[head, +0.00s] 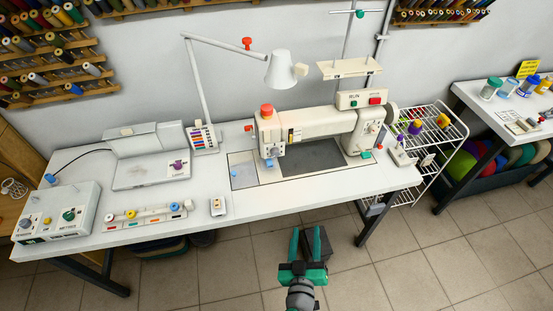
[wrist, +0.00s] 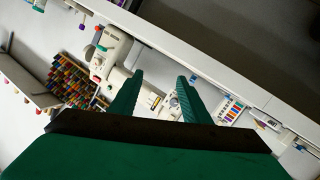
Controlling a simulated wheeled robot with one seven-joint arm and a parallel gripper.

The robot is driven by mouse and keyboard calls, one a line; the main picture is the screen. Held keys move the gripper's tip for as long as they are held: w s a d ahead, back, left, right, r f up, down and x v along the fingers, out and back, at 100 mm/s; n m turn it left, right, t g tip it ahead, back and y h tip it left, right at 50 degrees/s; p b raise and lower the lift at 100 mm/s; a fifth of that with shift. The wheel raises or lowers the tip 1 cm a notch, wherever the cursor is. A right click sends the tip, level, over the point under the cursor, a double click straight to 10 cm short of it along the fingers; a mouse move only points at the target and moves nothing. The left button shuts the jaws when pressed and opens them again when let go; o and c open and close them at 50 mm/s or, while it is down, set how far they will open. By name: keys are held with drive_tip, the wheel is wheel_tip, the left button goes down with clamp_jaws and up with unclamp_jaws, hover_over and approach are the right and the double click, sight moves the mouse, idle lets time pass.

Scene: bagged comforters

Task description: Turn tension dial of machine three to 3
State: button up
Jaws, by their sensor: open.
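A white sewing machine (head: 320,125) stands on the long white table in the head view, with an orange-red knob on top and small dials on its front. At the table's left end is a grey control box (head: 88,210) whose labels seem to read TENSION and METRES. It carries a small dial (head: 28,223) at left and a green knob (head: 69,215). I cannot make out a machine number or any dial setting. My gripper (head: 306,240) is open and empty, in front of the table and apart from both machines. Its two green fingers also show in the wrist view (wrist: 161,82).
A flat grey device with a purple knob (head: 178,165), a strip of coloured buttons (head: 147,215) and a lamp (head: 281,69) are on the table. A white wire rack (head: 450,135) stands at right, with another table beyond. The tiled floor in front is clear.

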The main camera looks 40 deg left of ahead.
sight(276, 155)
drive_tip(key=w+a+r+n+y, duration=0.2)
drive_tip(key=w+a, duration=0.2)
drive_tip(key=a, duration=0.3)
drive_tip(key=w+a+r+n+g+y, duration=0.1)
drive_tip(key=w+a+r+n+y, duration=0.1)
drive_tip(key=w+a, duration=0.3)
drive_tip(key=w+a+r+n+g+y, duration=0.1)
drive_tip(key=w+a+r+n+y, duration=0.1)
drive_tip(key=a, duration=0.7)
drive_tip(key=shift+w+a+r+n, duration=0.15)
drive_tip(key=shift+w+r+n, duration=0.65)
drive_tip(key=shift+w+r, duration=0.5)
drive_tip(key=shift+w+f, duration=0.1)
drive_tip(key=shift+g, duration=0.3)
drive_tip(key=c, duration=1)
